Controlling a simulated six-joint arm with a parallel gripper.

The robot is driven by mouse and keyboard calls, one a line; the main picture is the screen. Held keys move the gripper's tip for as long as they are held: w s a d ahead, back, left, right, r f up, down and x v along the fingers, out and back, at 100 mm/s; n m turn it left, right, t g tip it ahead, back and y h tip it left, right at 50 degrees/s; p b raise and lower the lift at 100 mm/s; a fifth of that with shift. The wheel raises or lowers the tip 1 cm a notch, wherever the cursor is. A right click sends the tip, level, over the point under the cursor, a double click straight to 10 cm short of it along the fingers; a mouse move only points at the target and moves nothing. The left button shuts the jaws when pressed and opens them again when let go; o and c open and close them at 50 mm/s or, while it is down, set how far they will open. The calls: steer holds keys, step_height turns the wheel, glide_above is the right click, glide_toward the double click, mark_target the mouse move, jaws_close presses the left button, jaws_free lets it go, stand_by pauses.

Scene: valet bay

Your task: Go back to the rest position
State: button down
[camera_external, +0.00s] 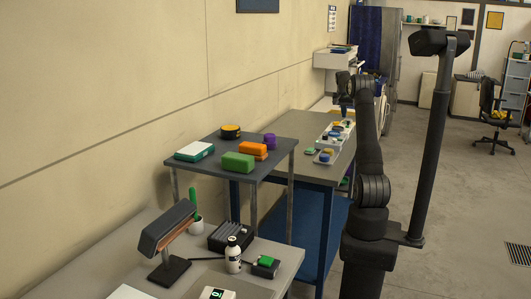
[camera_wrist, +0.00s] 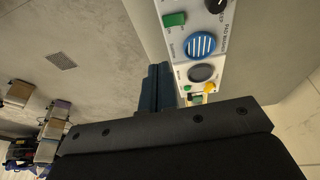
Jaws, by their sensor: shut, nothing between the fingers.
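My gripper (camera_external: 345,108) hangs at the far end of my raised arm, above the grey bench with the pale tray. It is small and partly dark against my arm in the external view. In the wrist view its dark blue-grey fingers (camera_wrist: 157,87) are together, with nothing between them. They appear beside the edge of a pale labelled tray (camera_wrist: 180,50); I cannot tell the height between them.
A raised grey shelf (camera_external: 196,168) bears coloured blocks.

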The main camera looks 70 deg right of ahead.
steer(key=shift+f, duration=0.1)
steer(key=x, duration=0.3)
steer(key=w+x, duration=0.1)
steer(key=x, duration=0.1)
steer(key=w+x, duration=0.1)
steer(key=x, duration=0.2)
steer(key=shift+d+f, duration=0.25)
steer(key=shift+f, duration=0.1)
steer(key=v, duration=0.6)
steer(key=shift+r, duration=0.15)
steer(key=shift+a, duration=0.1)
